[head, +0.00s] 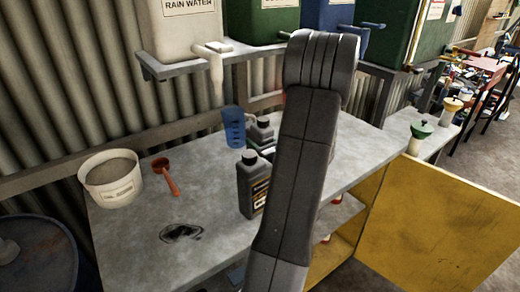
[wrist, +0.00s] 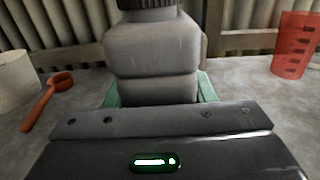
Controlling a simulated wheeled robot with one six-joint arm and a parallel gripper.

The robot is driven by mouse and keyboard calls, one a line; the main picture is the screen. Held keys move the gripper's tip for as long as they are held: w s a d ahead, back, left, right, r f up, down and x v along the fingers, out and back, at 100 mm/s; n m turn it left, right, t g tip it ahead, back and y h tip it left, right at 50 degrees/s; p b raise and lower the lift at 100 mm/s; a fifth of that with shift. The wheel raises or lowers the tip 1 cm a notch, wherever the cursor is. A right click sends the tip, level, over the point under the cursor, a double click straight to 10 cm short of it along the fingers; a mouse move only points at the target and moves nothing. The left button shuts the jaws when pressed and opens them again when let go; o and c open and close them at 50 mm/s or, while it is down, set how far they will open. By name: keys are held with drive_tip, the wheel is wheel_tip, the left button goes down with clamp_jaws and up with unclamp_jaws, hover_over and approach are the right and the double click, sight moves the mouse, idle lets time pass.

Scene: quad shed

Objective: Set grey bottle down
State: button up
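A grey bottle (wrist: 155,62) with a dark ribbed cap stands upright in the middle of the wrist view. The green fingertips of my gripper (wrist: 157,92) press against its left and right sides. Its base is hidden by the gripper body, so I cannot tell whether it touches the bench.
The grey bench (head: 130,225) holds a white tub (head: 110,180), a red scoop (head: 166,176), a blue jug (head: 234,127) and a dark stain (head: 181,233). A red jug (wrist: 294,44) stands right in the wrist view. A yellow cupboard door (head: 440,225) hangs open. The bench's front left is clear.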

drive_tip(key=c, duration=0.7)
drive_tip(key=shift+r, duration=0.1)
clamp_jaws()
